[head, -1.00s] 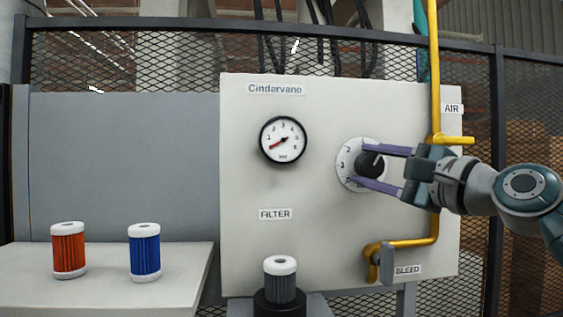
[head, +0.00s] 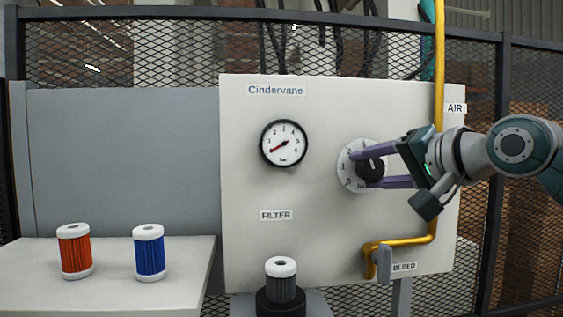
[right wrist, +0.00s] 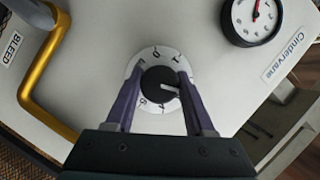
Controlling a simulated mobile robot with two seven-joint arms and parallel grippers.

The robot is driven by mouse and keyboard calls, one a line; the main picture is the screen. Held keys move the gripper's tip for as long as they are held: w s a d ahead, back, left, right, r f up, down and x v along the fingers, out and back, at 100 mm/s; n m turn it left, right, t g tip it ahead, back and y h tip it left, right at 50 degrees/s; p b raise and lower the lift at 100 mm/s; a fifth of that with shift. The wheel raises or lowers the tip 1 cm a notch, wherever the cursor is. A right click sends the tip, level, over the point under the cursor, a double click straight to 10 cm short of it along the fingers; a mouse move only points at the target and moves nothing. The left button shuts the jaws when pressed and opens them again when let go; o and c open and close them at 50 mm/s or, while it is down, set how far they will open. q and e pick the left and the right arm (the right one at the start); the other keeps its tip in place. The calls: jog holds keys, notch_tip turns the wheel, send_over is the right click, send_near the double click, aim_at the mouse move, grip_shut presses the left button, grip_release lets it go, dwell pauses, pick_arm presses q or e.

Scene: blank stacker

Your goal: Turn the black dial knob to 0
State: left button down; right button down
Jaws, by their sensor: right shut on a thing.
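The black dial knob (head: 371,170) sits on a round white dial plate (head: 345,172) with printed numbers, on the pale panel. My right gripper (head: 359,169) comes in from the right, its two purple fingers shut on either side of the knob. In the right wrist view the knob (right wrist: 158,88) is between the fingertips (right wrist: 159,82), and its white mark points to the right of that picture. Numbers show around the plate, partly hidden by the fingers; I cannot surely tell which one the mark meets. My left gripper is out of view.
A round gauge (head: 284,143) is left of the dial. A yellow pipe (head: 439,60) runs down behind my right arm to the grey BLEED handle (head: 384,264). A grey filter (head: 281,287) stands below; orange (head: 75,252) and blue (head: 149,251) filters stand on the left table.

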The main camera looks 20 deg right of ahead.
jog(key=n+h, duration=0.1)
jog(key=n, duration=0.1)
jog(key=n+g, duration=0.1)
jog(key=n, duration=0.1)
jog(key=shift+r+g+h, duration=0.1)
jog(key=shift+g+h, duration=0.2)
jog(key=shift+h, duration=0.1)
jog(key=n+h, duration=0.3)
jog(key=n, duration=0.1)
jog(key=shift+g, duration=0.4)
jog(key=n+h, duration=0.3)
jog(key=n, duration=0.1)
jog(key=shift+n, duration=0.3)
jog(key=n+h+b, duration=0.1)
jog(key=n, duration=0.1)
jog(key=shift+n+h, duration=0.4)
jog(key=shift+c, duration=1.3)
grip_release()
